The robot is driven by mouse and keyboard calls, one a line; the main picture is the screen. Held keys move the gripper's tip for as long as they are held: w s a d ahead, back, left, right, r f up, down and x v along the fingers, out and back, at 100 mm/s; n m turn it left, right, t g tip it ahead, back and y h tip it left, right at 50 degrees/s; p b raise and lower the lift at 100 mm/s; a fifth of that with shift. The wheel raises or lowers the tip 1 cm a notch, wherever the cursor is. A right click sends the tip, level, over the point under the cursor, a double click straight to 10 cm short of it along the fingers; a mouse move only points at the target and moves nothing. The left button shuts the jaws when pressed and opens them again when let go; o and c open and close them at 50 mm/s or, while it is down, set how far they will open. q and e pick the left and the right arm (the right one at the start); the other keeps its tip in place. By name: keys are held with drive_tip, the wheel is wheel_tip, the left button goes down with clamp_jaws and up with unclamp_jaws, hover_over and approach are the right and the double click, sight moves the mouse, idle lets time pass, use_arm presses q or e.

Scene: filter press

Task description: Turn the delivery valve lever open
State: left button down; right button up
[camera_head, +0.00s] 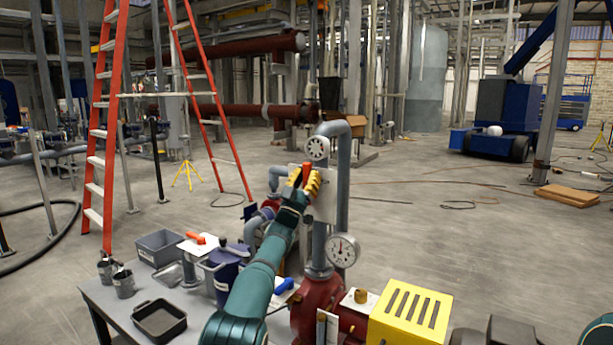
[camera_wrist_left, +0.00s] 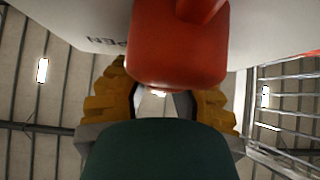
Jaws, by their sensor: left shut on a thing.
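The delivery valve lever (camera_head: 306,170) is a red handle in front of a pale plate on the grey vertical pipe, at the centre of the head view. My left gripper (camera_head: 304,182), with yellow fingers, is shut on the lever. In the left wrist view the lever's red end (camera_wrist_left: 178,50) fills the upper middle, between the two yellow fingers. The pale plate (camera_wrist_left: 105,25) behind it carries lettering that reads OPEN, seen turned over. The valve body is mostly hidden behind my gripper and arm. My right gripper is out of view.
A red pump (camera_head: 318,300) and yellow slotted guard (camera_head: 410,315) stand below. A grey table (camera_head: 110,300) holds bins and cups. An orange ladder (camera_head: 107,130) stands left.

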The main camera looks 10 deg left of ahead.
sight(306, 179)
use_arm(q)
drive_tip(key=shift+r, duration=0.1)
drive_tip(key=c, duration=0.7)
unclamp_jaws()
drive_tip(key=shift+d, duration=0.15)
drive_tip(key=shift+c, duration=0.2)
drive_tip(key=shift+s+a+f, duration=0.35)
drive_tip(key=shift+f, duration=0.25)
drive_tip(key=shift+v, duration=0.9)
drive_tip(key=v, duration=0.8)
drive_tip(key=shift+s+f, duration=0.25)
drive_tip(key=shift+s, duration=0.1)
